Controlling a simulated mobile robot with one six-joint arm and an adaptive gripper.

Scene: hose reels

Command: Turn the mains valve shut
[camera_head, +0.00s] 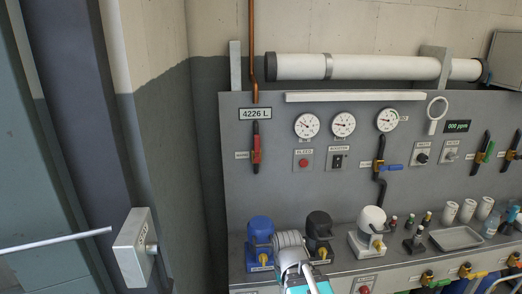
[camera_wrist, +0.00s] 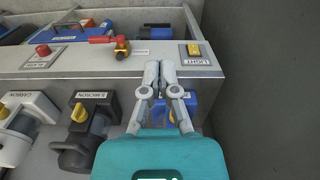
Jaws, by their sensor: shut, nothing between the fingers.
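A valve with a red handle (camera_head: 256,148) is on the grey wall panel, below the 4226 L counter and the copper pipe. Its handle stands upright, in line with the pipe; the small label beside it is too small to read. A blue-lever valve (camera_head: 391,167) is further right, its lever level. My gripper (camera_head: 289,241) is low in front of the bench's left end, below and apart from the red handle. In the wrist view, my gripper (camera_wrist: 160,68) is shut and empty, over the bench's edge region near a blue housing (camera_wrist: 178,108). A red-lever brass valve (camera_wrist: 105,41) shows beside it.
Blue (camera_head: 260,240), black (camera_head: 319,232) and white (camera_head: 370,226) filter housings stand along the bench. Several small bottles and cups and a tray (camera_head: 456,237) are at right. A grey switch box (camera_head: 132,248) and a wall corner bound the left side.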

